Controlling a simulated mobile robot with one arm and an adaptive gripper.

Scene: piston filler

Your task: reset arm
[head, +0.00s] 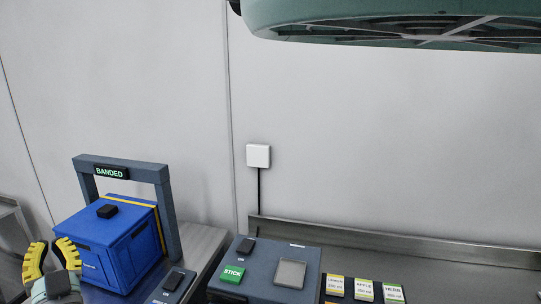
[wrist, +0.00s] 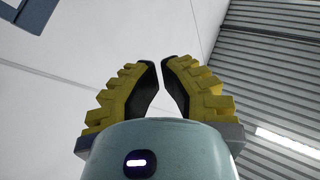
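My gripper (head: 50,247) is at the lower left of the head view, in front of the blue crate and apart from it as far as I can see. Its two yellow ribbed fingers with dark pads point upward. In the wrist view the fingertips (wrist: 161,62) lean toward each other with a narrow gap between them. Nothing shows between the fingers. The rest of my arm is mostly out of the head view.
Label cards (head: 363,289) lie right. A teal machine part (head: 390,20) hangs above.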

